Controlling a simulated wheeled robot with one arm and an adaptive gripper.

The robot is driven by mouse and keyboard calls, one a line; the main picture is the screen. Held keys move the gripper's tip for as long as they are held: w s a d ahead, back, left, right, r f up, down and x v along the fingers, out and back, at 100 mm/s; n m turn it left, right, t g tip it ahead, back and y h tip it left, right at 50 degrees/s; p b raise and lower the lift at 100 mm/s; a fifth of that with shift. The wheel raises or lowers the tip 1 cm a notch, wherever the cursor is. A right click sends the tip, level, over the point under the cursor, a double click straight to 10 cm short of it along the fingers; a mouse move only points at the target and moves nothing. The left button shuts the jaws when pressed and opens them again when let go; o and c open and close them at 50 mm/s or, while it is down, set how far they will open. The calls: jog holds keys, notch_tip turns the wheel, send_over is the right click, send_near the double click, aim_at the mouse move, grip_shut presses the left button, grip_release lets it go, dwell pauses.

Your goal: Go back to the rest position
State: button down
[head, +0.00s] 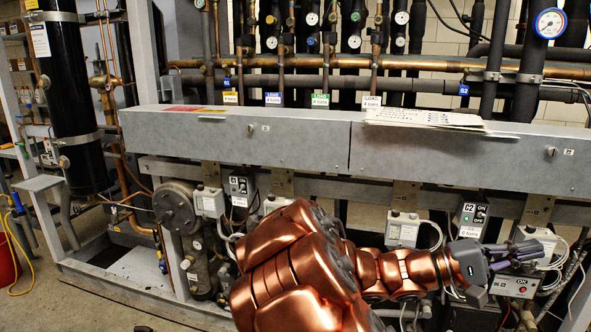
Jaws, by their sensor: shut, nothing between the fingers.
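My gripper (526,251) is at the lower right in the head view, at the end of my copper-coloured arm. It points to the right, and its dark fingers are shut and empty. It is in front of the control boxes on the lower rack. The C2 switch box (471,215) is just above and left of the fingers. A grey box with a red button (514,286) is just below them. I cannot tell whether the fingers touch anything. My arm hides part of the lower rack.
A long grey metal trough (240,132) crosses the rack, with papers (425,118) on top at the right. Pipes and gauges, including a large dial gauge (550,23), stand behind. A black cylinder (72,95) is at the left.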

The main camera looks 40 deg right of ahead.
jog(key=w+a+f+n+t+y+p, duration=0.1)
jog(key=a+f+t+y+p, duration=0.35)
jog(key=a, duration=0.45)
jog(key=w+a+f+n+t+y+p, duration=0.1)
jog(key=a+f+t+y+p, duration=0.3)
jog(key=a, duration=0.6)
jog(key=w+a+r+n+t+y+p, duration=0.2)
jog(key=w+a+n+t+y+p, duration=0.1)
jog(key=a, duration=0.8)
jog(key=w+a+r+n+t+y+p, duration=0.1)
jog(key=w+a+n+t+y+p, duration=0.2)
jog(key=a, duration=0.7)
jog(key=shift+w+a+r, duration=0.3)
jog(key=shift+a+r, duration=0.05)
jog(key=shift+a, duration=0.05)
